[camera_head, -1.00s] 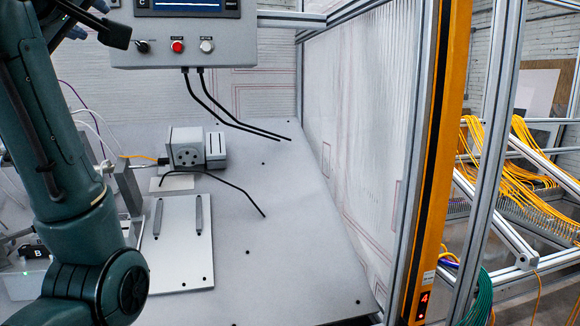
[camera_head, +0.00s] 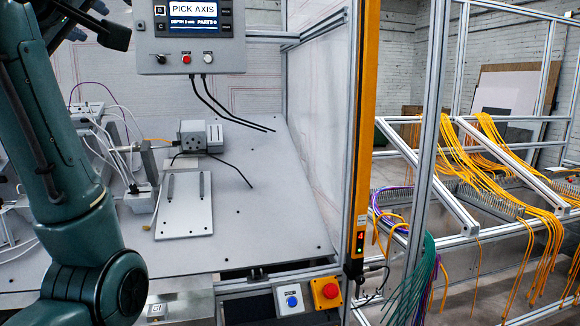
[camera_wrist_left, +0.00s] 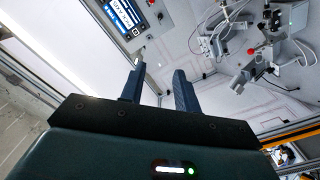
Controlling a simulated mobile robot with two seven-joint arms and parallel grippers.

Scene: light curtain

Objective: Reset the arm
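My left arm (camera_head: 70,195), dark green, is folded upright along the left side of the head view. Part of my left gripper seems to show at the top left of that view, but its fingertips are not clear. In the left wrist view my left gripper (camera_wrist_left: 160,85) has two dark fingers standing apart with nothing between them. The control panel (camera_wrist_left: 126,14) and the work table lie beyond the fingers, with no contact visible. My right gripper is in neither view.
The grey work table (camera_head: 255,205) holds a fixture block (camera_head: 200,135) and a flat plate (camera_head: 185,205). The panel (camera_head: 190,30) reads "PICK AXIS". A yellow light curtain post (camera_head: 365,120) stands right of the table. Blue (camera_head: 292,302) and red (camera_head: 325,291) buttons sit at the front. Yellow cables (camera_head: 500,170) hang at right.

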